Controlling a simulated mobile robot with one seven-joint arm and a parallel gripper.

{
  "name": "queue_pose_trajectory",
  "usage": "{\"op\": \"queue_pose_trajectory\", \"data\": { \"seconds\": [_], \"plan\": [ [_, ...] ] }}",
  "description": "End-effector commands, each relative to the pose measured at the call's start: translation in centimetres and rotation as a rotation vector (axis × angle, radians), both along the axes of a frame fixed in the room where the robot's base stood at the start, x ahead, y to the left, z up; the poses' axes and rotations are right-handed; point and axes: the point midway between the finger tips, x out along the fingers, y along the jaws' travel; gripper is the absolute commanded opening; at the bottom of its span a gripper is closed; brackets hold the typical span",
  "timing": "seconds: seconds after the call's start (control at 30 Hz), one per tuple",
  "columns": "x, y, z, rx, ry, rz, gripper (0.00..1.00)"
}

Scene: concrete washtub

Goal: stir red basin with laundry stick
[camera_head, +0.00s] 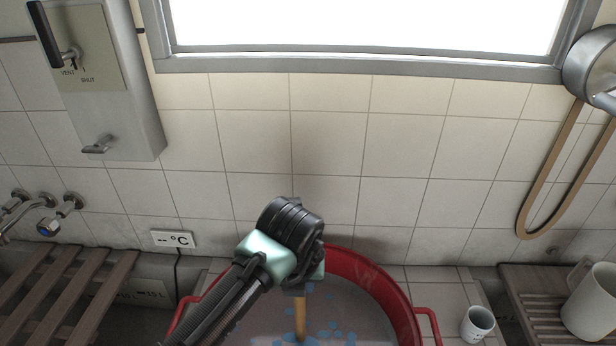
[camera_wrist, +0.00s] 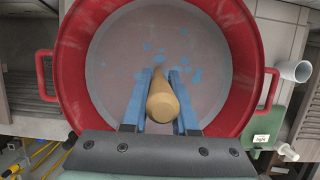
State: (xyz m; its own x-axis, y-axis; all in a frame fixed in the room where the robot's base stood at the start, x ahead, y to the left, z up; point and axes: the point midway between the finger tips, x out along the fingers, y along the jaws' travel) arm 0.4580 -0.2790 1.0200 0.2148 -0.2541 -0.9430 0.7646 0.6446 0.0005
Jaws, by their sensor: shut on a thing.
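The red basin (camera_head: 372,272) stands at the bottom centre of the head view, with a handle on each side. It holds greyish liquid with several blue bits in it. The wrist view looks down into the basin (camera_wrist: 238,60). The wooden laundry stick (camera_head: 300,318) points down from my gripper (camera_head: 300,288) into the basin. In the wrist view the stick (camera_wrist: 163,100) lies between the two blue fingers of my gripper (camera_wrist: 160,100), which is shut on it. My arm hides the left part of the basin in the head view. The stick's lower end is hard to make out.
A white cup (camera_head: 477,324) stands right of the basin, near a white jug (camera_head: 592,305) on a slatted board (camera_head: 530,305). Another slatted rack (camera_head: 65,290) and taps (camera_head: 45,215) are at the left. A tiled wall rises behind the basin.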

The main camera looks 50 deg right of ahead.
Motion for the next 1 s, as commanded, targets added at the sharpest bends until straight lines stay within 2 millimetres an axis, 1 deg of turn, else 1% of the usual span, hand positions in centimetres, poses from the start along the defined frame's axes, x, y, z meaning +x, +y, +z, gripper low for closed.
{"op": "queue_pose_trajectory", "data": {
  "seconds": [0.03,0.13,0.3,0.4,0.63,0.8,0.87,1.0],
  "plan": [
    [0.1,0.8,0.1,0.0,0.0,0.004,0.0],
    [0.2,2.1,0.0,0.001,0.001,0.004,0.0],
    [0.2,3.1,0.0,0.001,0.001,0.001,0.0],
    [-0.4,3.1,0.0,0.0,0.001,-0.001,0.0],
    [-3.2,3.3,0.0,0.001,0.001,-0.002,0.0],
    [-4.0,3.4,0.0,0.0,0.0,0.001,0.0],
    [-4.1,3.0,0.0,0.0,0.0,-0.001,0.0],
    [-4.3,1.3,0.0,0.001,0.001,-0.002,0.0]
  ]
}}
